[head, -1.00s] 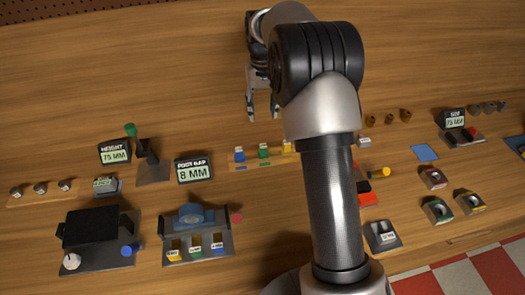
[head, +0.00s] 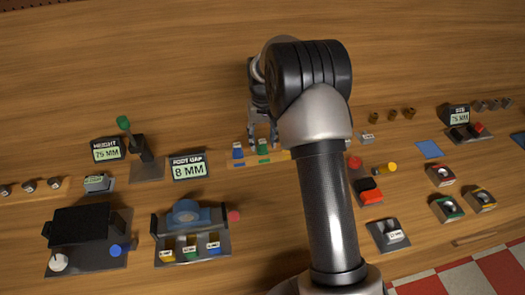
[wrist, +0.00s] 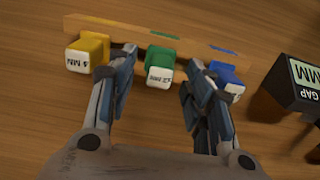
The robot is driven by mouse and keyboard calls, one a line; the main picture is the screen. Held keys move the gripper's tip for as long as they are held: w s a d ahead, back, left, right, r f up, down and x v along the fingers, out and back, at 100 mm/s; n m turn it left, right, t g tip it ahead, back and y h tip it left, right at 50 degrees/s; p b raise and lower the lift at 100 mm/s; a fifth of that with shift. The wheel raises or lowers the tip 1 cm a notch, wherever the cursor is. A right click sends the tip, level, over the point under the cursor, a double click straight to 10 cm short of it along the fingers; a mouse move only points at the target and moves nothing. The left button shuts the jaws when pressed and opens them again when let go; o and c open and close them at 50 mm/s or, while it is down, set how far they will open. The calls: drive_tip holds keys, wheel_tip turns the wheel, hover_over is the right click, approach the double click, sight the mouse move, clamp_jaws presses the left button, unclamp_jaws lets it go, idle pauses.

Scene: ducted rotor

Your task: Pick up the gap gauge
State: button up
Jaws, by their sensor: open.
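Three labelled gauge blocks stand in a row along a wooden strip. In the wrist view these are a yellow block (wrist: 88,52) marked 4 MM, a green block (wrist: 159,62) whose label seems to read 12 MM, and a blue block (wrist: 226,80) with its label partly hidden by a finger. My gripper (wrist: 160,75) is open and empty, its fingers to either side of the green block in that picture; contact cannot be told. In the head view my gripper (head: 262,141) is over the blue (head: 238,150) and green (head: 264,146) blocks; my arm hides the yellow one.
A fixture with colored labelled slots (head: 190,236) is in front. A height display (head: 107,149) stands farther left. Bare wood lies behind the strip.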

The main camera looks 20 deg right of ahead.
wheel_tip(320, 180, down, 2)
drive_tip(key=shift+r, duration=0.1)
drive_tip(key=shift+c, duration=0.6)
clamp_jaws()
